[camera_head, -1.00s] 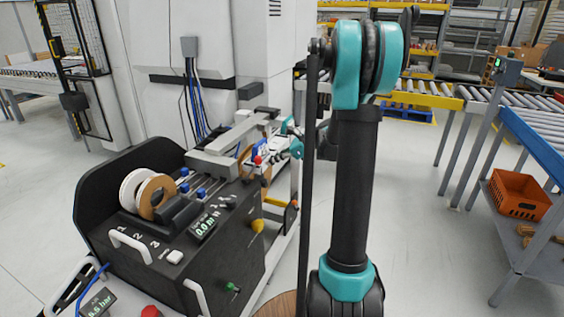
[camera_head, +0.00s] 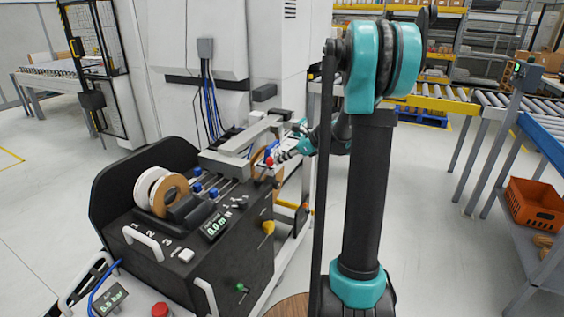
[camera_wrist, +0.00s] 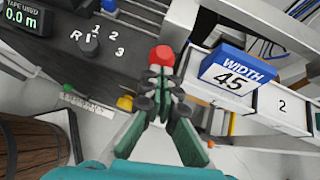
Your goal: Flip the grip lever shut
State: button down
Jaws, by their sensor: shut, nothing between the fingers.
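A red round knob (camera_wrist: 162,57) stands just beyond my fingertips in the wrist view. It looks like the end of the grip lever, whose shaft is hidden behind the fingers. It shows as a small red spot in the head view (camera_head: 269,161), at the right end of the dark edge-banding machine (camera_head: 160,228). My gripper (camera_wrist: 163,88) is shut and empty, with its dark-padded tips close to the knob; I cannot tell whether they touch it. In the head view my gripper (camera_head: 282,154) is small beside the machine's grey arm (camera_head: 233,160).
A blue-and-white block marked WIDTH 45 (camera_wrist: 229,75) stands right of the knob. A yellow handle (camera_head: 267,229) sticks out of the machine's side, with a green knob (camera_head: 241,287) below.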

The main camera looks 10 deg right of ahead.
jog(key=shift+a+r, duration=0.1)
jog(key=shift+w+a+r+m+g+h, duration=0.15)
jog(key=shift+w+a+r+g+h, duration=0.45)
jog(key=shift+w+a+h, duration=1.15)
jog(key=shift+w+a+r+m+g+h, duration=0.15)
jog(key=shift+w+a+g+h, duration=0.75)
jog(key=shift+a, duration=1.5)
jog(key=shift+w+a+r+m+g+h, duration=0.1)
jog(key=shift+w+a+r+g+h, duration=0.3)
jog(key=shift+w+a+g+h, duration=1.05)
jog(key=shift+w+a+t+y, duration=0.5)
jog(key=shift+a+t+y, duration=0.05)
jog(key=shift+a+y, duration=0.1)
